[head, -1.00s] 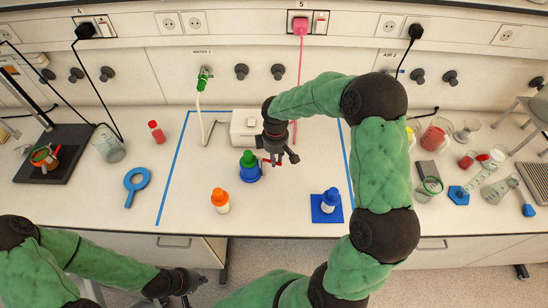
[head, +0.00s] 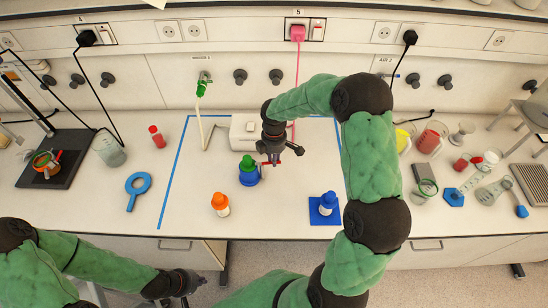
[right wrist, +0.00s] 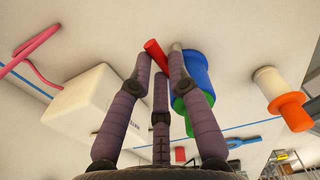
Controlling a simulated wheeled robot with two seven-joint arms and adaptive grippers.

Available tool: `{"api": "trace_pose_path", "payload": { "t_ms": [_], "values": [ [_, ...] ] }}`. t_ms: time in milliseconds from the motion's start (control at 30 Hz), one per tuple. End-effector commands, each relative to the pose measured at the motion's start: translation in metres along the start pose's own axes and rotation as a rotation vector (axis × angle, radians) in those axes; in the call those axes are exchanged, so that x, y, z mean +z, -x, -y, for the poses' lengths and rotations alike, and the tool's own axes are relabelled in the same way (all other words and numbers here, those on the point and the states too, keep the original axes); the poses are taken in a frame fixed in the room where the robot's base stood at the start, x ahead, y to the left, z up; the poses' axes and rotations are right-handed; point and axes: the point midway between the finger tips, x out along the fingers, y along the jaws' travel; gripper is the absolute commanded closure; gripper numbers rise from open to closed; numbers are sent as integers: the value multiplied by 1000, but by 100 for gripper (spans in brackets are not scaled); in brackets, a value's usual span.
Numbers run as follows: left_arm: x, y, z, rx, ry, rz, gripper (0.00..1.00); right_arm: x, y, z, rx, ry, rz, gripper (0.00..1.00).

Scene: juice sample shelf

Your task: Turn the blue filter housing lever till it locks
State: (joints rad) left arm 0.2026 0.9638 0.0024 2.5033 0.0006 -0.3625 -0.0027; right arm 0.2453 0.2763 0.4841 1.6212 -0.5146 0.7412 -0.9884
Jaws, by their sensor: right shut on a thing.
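The blue filter housing (head: 249,178) with a green top (head: 247,161) stands upright on the white bench inside the blue tape outline. Its red lever (head: 264,163) sticks out to the right side of the housing. My right gripper (head: 272,160) is at the lever, just right of the housing. In the right wrist view, the fingers (right wrist: 160,62) are shut on the red lever (right wrist: 156,56), with the blue housing (right wrist: 196,72) just to the right. Whether the lever is locked cannot be seen. My left gripper (head: 192,283) is low, in front of the bench; its fingers are too unclear to judge.
A white box (head: 245,128) stands behind the housing. An orange-capped bottle (head: 220,204) stands in front left, and a blue-capped bottle (head: 327,203) on a blue square at front right. A blue ring tool (head: 138,185) lies left of the tape.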

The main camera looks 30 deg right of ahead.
Motion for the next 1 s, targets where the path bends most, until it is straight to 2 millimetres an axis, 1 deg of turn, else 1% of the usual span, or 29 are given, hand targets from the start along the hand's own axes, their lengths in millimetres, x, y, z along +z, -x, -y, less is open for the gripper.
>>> {"api": "trace_pose_path", "payload": {
  "t_ms": [200, 233, 300, 600, 700, 767, 867, 1000],
  "values": [
    [0, 0, 0, 0, 0, 0, 100, 0, 1, -1, 3, 2, 0, 100],
    [0, 0, 0, 0, 0, 0, 100, 0, 1, -1, 3, 2, 0, 76],
    [0, 0, 0, 0, 0, 0, 100, 0, 1, -1, 3, 1, 0, 58],
    [0, 0, 0, 0, 0, 0, 100, 0, 0, 0, 2, 0, 0, 58],
    [0, 0, 0, 0, 0, 0, 100, 0, 4, -1, 3, 0, 0, 58],
    [0, 0, 0, 0, 0, 0, 100, 0, 9, -1, 5, 0, 0, 58],
    [0, 0, 0, 0, 0, 0, 100, 0, 23, -2, 5, -1, 0, 58],
    [0, 0, 0, 0, 0, 0, 100, 0, 51, -2, 7, 0, 0, 58]
  ]
}}
